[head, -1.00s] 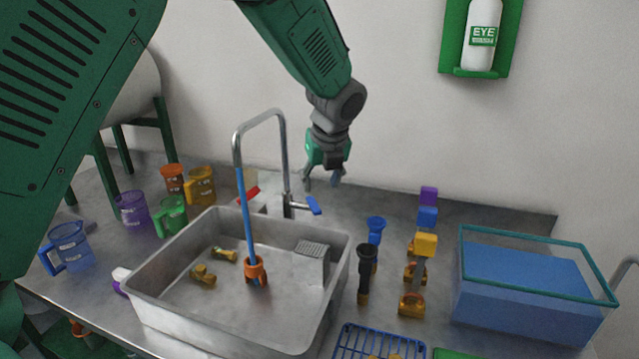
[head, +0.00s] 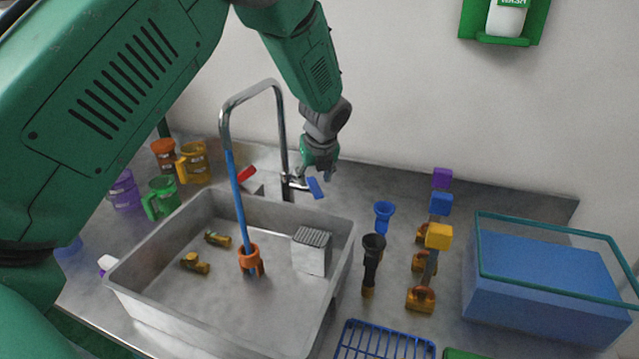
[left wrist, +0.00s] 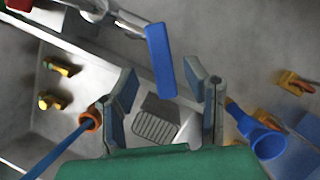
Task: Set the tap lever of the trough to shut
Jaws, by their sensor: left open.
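The steel trough (head: 150,250) has an arched tap (head: 283,130) at its back wall. The tap's blue lever (head: 314,188) sticks out to the right of the tap's base. In the left wrist view the blue lever (left wrist: 160,60) extends from the metal tap body, its free end near the gap between my fingers. My left gripper (head: 320,174) is open and empty, just above the lever in the head view. In the left wrist view its spread fingers (left wrist: 164,84) lie either side of the lever's end; I cannot tell whether they touch it. My right gripper is out of view.
A red lever (head: 247,175) is left of the tap.

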